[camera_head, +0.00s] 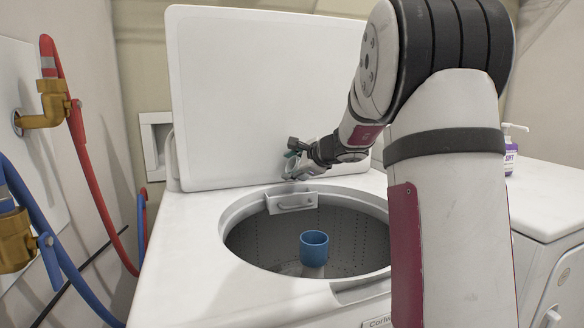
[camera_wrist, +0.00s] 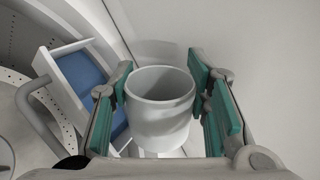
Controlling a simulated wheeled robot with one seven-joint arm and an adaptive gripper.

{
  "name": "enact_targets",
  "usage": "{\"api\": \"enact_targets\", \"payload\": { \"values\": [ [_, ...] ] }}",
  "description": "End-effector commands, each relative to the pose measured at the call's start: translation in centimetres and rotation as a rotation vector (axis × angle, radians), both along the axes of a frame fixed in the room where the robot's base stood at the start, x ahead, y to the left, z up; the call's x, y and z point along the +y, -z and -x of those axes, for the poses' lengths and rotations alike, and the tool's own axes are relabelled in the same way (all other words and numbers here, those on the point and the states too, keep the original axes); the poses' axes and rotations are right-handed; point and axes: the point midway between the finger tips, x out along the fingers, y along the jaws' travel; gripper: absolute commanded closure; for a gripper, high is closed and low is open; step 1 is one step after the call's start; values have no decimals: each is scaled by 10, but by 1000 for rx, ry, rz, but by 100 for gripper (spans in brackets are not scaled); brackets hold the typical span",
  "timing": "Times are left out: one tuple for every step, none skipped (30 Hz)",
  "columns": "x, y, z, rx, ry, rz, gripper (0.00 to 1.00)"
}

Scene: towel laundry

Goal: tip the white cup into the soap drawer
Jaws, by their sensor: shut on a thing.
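The white cup (camera_wrist: 160,125) is between the green pads of my gripper (camera_wrist: 163,95) in the wrist view, its rim upward in that picture. My gripper (camera_head: 297,168) is shut on it, above the far rim of the washer opening in the head view. I cannot tell the cup's contents. The soap drawer (camera_head: 291,202) is at the far edge of the opening, with a grey handle. In the wrist view the drawer (camera_wrist: 72,50) is a white-edged box with a blue inside, left of the cup and partly hidden by a finger.
The washer's lid (camera_head: 262,90) stands open behind my gripper. A blue cylinder (camera_head: 314,249) stands in the middle of the drum (camera_head: 352,235). Red and blue hoses (camera_head: 88,165) with brass taps are at left. A purple-labelled pump bottle (camera_head: 510,152) stands on the white surface at right.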

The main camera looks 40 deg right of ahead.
Motion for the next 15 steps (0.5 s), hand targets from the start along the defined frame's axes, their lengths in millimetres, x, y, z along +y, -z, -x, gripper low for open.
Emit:
{"api": "enact_targets", "payload": {
  "values": [
    [-3,-2,1,-24,4,-82,77],
    [-3,-4,1,-39,3,-134,77],
    [-3,-5,1,-61,3,-210,77],
    [-3,-7,1,-77,2,-267,77],
    [-3,-9,1,-93,3,-326,77],
    [-3,-11,0,-117,3,-409,77],
    [-3,-13,0,-135,3,-471,77],
    [-3,-15,1,-154,4,-539,77],
    [-2,-18,0,-181,3,-630,77],
    [-3,-20,1,-202,3,-698,77],
    [-2,-22,0,-220,2,-767,77],
    [-1,-25,0,-242,2,-843,77],
    [-2,-27,0,-256,2,-888,77],
    [-1,-28,0,-266,2,-926,77],
    [0,-30,0,-277,0,-963,77]
  ]
}}
